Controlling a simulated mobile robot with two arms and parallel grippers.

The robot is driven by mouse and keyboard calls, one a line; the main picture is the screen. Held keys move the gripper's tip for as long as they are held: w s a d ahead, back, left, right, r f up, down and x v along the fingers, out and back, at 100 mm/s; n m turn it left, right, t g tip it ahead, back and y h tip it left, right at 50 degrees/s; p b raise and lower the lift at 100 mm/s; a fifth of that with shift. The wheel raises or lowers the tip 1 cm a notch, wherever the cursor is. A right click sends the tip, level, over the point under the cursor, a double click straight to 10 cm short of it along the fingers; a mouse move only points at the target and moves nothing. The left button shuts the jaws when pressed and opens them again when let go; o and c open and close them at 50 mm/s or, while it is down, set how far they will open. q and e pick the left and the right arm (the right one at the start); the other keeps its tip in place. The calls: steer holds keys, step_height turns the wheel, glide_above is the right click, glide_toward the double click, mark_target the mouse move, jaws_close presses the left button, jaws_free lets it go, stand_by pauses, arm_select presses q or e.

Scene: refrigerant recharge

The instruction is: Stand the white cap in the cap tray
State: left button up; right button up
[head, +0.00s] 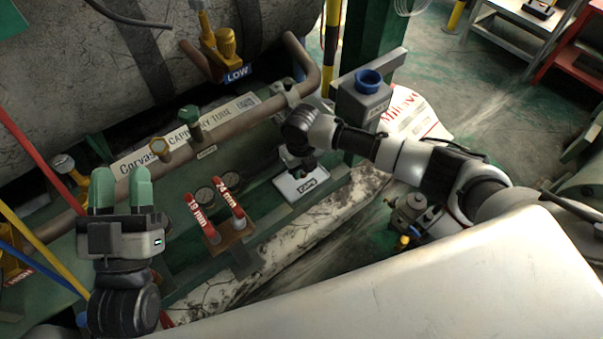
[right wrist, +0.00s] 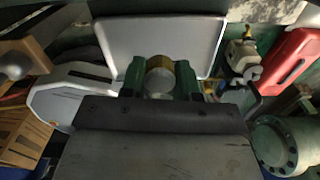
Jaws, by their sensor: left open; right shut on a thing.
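The cap tray (head: 318,183) is a small white tray labelled CAPS on the green bench in the head view. In the right wrist view the pale tray (right wrist: 122,38) lies beyond my fingers. My right gripper (head: 304,172) is over the tray's back left part, its fingers largely hidden in the head view. In the right wrist view the green fingers (right wrist: 161,78) are shut on the white cap (right wrist: 159,82), which shows a pale round face and a yellowish band. I cannot tell whether the cap touches the tray. My left gripper (head: 121,185) is open and empty at the left.
A wooden block with two red-tagged tools (head: 230,230) stands left of the tray, near two gauges (head: 205,194). A grey box with a blue ring (head: 368,82) stands behind. A brown pipe (head: 225,130) with valves runs along the back.

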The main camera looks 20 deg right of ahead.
arm_select(q)
steer(key=shift+s+r+t+h+b, duration=0.35)
steer(key=shift+s+r+t+h, duration=0.25)
steer(key=shift+s+r+t, duration=0.75)
arm_select(e)
steer(key=shift+f, duration=1.15)
arm_select(q)
steer(key=shift+w+f, duration=0.1)
steer(key=shift+w, duration=0.15)
arm_select(e)
steer(key=shift+f, duration=0.15)
steer(key=o, duration=0.9)
arm_select(q)
steer(key=shift+t, duration=0.25)
